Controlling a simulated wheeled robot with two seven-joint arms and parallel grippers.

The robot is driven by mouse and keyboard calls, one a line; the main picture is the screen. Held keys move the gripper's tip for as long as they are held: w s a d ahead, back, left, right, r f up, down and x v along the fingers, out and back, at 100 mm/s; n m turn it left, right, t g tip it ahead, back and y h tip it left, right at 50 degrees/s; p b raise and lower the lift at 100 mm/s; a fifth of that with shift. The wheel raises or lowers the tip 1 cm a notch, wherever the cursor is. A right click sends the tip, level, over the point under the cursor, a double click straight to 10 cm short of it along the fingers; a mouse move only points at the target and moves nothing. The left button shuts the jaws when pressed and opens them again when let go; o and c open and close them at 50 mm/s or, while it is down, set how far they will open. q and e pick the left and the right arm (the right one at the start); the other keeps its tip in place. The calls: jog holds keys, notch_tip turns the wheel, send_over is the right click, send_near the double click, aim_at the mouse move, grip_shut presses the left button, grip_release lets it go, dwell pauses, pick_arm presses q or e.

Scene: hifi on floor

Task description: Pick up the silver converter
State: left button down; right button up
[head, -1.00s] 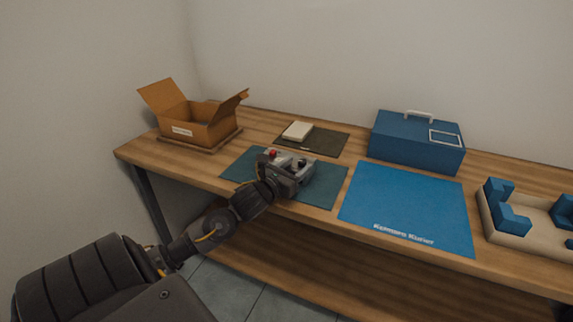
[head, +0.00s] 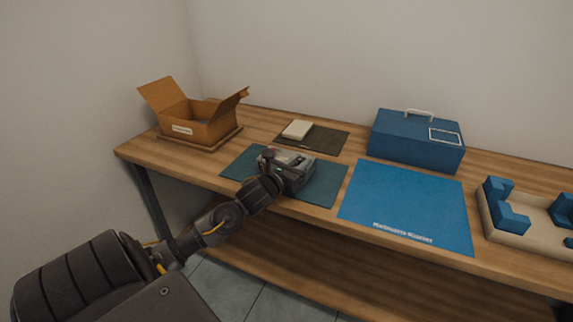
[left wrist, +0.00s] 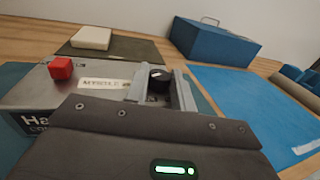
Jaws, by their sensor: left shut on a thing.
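The silver converter (head: 300,162) is a grey metal box over the dark teal mat (head: 326,186) on the workbench. The gripper body hides the near part of the converter. I cannot tell whether the converter touches the mat. My right gripper is not in view.
An open cardboard box (head: 205,127) stands at the back left. A cream block (head: 298,129) lies on a dark mat (head: 325,140). A blue toolbox (head: 415,140) stands behind a bright blue mat (head: 405,205). A beige tray with blue blocks (head: 545,232) is at the right.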

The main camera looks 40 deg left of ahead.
pick_arm(q)
jog(key=shift+r, duration=0.35)
notch_tip(320, 180, up, 10)
jog(key=shift+f+p, duration=0.2)
jog(key=shift+p, duration=0.25)
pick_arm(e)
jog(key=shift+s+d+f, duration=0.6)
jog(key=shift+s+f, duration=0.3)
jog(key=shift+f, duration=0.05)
